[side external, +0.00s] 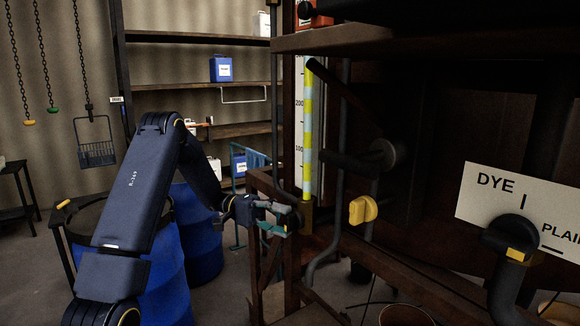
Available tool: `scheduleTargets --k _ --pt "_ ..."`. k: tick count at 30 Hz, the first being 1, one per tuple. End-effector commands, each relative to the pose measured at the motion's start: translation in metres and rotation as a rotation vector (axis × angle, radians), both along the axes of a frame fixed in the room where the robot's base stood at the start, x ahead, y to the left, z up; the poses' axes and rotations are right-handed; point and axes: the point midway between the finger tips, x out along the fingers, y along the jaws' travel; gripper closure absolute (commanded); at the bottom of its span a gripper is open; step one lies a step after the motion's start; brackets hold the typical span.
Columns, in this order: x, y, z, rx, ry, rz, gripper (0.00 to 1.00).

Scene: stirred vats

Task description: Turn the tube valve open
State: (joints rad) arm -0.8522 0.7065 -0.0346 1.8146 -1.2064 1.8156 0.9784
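A sight tube (308,130) with yellow and pale blue bands stands upright beside a white scale (298,125) marked 100 and 200. At its foot is a small dull brass-coloured fitting (306,218), which looks like the tube valve; its handle cannot be made out. My gripper (288,220) is at the left of this fitting, level with it and pointing right. The fingertips are close to it or touching; I cannot tell which.
A yellow knob (363,209) sits on a pipe right of the tube. A lever valve (516,240) is in front of a DYE/PLAIN sign (480,200). A wooden frame (292,270) stands below my gripper. Blue barrels (200,232) stand behind my arm.

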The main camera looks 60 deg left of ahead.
Motion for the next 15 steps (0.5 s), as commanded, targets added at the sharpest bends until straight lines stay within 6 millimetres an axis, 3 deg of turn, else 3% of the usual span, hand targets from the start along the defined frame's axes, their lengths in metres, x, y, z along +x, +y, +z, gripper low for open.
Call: scheduleTargets --k 6,15 --pt "0.0004 0.0001 -0.0001 0.002 -0.001 0.001 0.29" --pt "0.0001 0.0020 -0.0003 0.003 -0.002 0.003 0.29"
